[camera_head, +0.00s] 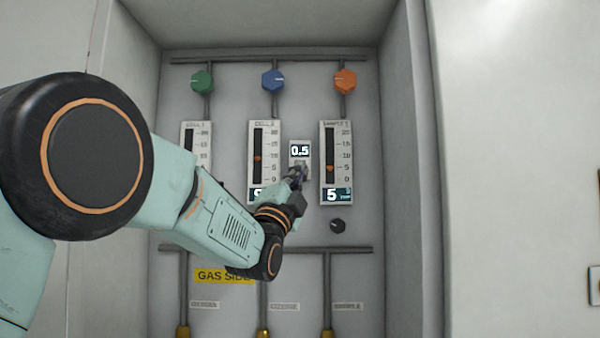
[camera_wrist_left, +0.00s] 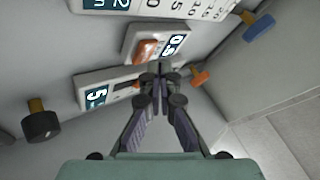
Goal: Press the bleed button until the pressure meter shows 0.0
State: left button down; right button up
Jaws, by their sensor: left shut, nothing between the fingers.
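My right gripper is not in view.
Tall gauges flank the meter; the right one (camera_head: 336,160) shows 5. Green (camera_head: 202,82), blue (camera_head: 273,79) and orange (camera_head: 345,80) knobs sit above. A black knob (camera_head: 338,226) sits below right. The cabinet's side wall (camera_head: 408,180) stands to the right.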

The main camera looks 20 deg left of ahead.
pick_arm(q)
jog(key=shift+w+a, duration=0.15)
jog(key=shift+w, duration=0.3)
jog(key=shift+w+a, duration=0.1)
jog(key=shift+w, duration=0.2)
dwell(0.8)
jog(key=shift+s, duration=0.1)
jog(key=shift+s+d+b, duration=0.3)
jog(key=shift+s+b, duration=0.4)
jog(key=shift+b, duration=0.1)
jog(key=shift+s, duration=0.1)
